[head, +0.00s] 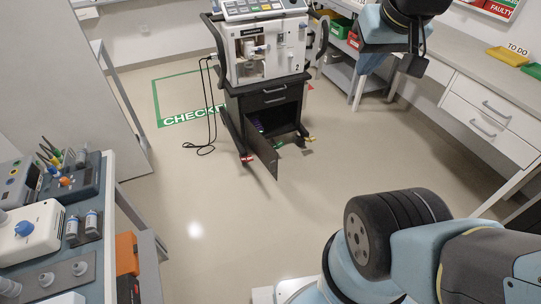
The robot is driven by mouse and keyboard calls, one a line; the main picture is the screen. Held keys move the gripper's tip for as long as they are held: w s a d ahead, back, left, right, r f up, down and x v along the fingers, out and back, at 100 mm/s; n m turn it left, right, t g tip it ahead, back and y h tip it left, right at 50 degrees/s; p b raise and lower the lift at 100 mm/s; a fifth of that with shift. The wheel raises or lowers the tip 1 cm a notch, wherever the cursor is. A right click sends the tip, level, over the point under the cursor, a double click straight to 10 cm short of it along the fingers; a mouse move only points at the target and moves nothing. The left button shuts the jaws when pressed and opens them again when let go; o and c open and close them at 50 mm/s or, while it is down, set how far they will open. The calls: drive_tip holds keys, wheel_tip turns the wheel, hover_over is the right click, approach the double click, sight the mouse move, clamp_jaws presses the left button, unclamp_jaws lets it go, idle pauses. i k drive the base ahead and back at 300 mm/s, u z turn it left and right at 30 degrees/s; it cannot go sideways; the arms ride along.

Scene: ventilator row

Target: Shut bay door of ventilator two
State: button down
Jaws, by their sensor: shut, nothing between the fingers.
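Ventilator two (268,48) stands upright on a dark wheeled cart at the upper middle of the head view, with a "2" on its front. Below a closed drawer (268,97), the cart has an open bay (279,120) with something purple just showing inside. The dark bay door (262,154) hangs open, swung out toward me from the left side of the bay. My gripper (413,68) is at the upper right, high and right of the cart, shut and apart from the door. Its fingertips are small and dark here.
A black cable (205,125) loops to the floor left of the cart. A bench with drawers (491,118) runs along the right. A table with instruments (118,222) is at the left, near a tall grey panel (75,90). The floor (215,225) before the door is clear.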

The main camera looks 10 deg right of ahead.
sight(259, 144)
drive_tip(key=z, duration=0.1)
drive_tip(key=i, duration=1)
drive_tip(key=u, duration=0.05)
